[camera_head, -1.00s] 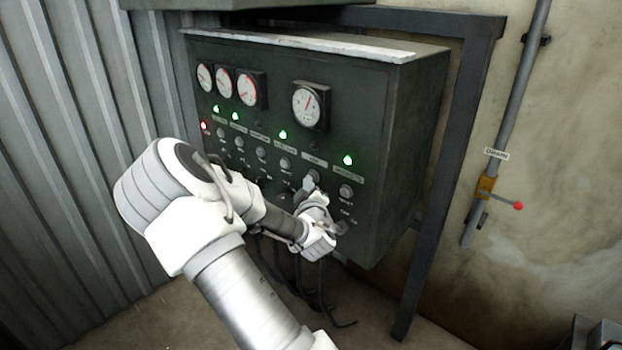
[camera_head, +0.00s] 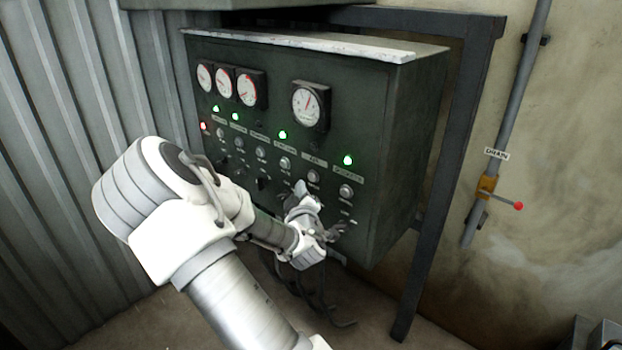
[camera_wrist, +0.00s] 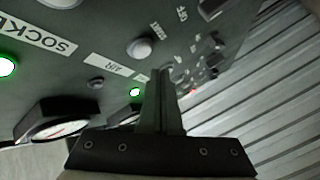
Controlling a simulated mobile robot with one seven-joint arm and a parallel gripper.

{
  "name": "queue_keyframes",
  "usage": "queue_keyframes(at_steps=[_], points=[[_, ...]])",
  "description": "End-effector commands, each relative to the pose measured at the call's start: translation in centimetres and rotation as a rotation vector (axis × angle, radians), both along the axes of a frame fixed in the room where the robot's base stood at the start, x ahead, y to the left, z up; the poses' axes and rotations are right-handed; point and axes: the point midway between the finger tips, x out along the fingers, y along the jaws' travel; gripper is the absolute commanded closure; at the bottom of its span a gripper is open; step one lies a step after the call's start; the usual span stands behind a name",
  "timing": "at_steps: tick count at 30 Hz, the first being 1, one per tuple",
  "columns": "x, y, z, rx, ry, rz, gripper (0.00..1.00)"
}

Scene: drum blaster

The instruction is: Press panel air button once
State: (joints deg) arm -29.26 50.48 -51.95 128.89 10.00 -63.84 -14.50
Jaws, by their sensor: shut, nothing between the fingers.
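The AIR button (camera_head: 313,176) is a round grey knob below the AIR label on the dark green panel (camera_head: 410,130). In the wrist view the AIR button (camera_wrist: 140,47) shows beside its label, with a small unlit lamp on the label's other side. My gripper (camera_head: 301,186) is in front of the panel's lower part, below and left of the AIR button. In the wrist view my gripper's fingers (camera_wrist: 163,74) are closed together with nothing between them. Their tips appear right of and below the button, apart from it in the picture; their distance from the panel is unclear.
Other knobs, switches, lit green lamps (camera_head: 348,160) and gauges (camera_head: 309,104) surround the button. A drain valve with a red-tipped lever (camera_head: 518,206) is on the right wall. Cables hang below the panel. A corrugated wall (camera_head: 70,150) stands at left.

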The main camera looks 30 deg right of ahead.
Motion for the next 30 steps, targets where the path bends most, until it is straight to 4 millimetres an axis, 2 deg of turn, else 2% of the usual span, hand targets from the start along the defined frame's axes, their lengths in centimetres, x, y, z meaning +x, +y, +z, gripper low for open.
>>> queue_keyframes(at_steps=[10, 30], points=[[-1.1, 3.2, 0.0, 0.000, 0.001, 0.002, 1.00], [-1.3, 3.5, 0.0, 0.000, 0.001, 0.001, 1.00]])
